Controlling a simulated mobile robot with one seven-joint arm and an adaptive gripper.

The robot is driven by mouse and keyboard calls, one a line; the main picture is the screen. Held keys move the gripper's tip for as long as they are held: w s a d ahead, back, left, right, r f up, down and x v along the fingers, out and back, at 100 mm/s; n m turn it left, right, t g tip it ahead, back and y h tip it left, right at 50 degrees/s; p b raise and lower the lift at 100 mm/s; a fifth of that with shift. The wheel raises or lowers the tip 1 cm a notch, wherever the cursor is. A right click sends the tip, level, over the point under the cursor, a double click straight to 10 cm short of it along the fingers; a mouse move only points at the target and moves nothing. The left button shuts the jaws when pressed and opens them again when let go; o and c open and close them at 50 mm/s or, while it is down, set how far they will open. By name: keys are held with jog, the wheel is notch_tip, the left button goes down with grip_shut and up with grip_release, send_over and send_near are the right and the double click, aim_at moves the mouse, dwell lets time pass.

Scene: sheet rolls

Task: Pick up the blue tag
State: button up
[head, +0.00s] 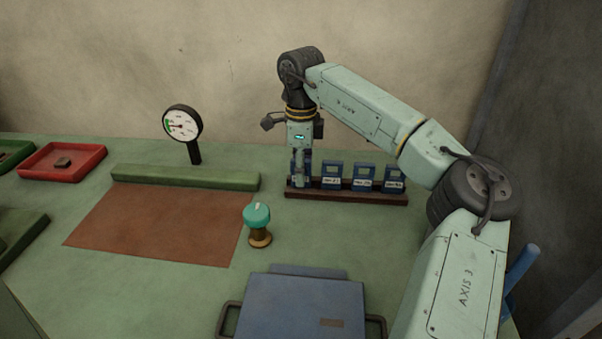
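Several blue tags stand upright in a row in a dark brown rack (345,197) on the right half of the bench. Three show clearly: one blue tag (331,170), a middle blue tag (363,173) and a right blue tag (392,174), each with a white label with dark writing. My gripper (301,180) points down at the left end of the rack. A bit of blue shows beside its fingers, apparently another tag mostly hidden by them. Whether the fingers are open or shut on it cannot be seen.
A dial gauge (182,124) stands behind a green bar (185,178) and a brown mat (155,224). A teal-topped knob (257,217) stands in front of the rack. A blue case (300,307) lies at the front.

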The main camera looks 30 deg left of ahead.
jog(key=shift+f, duration=0.55)
grip_shut()
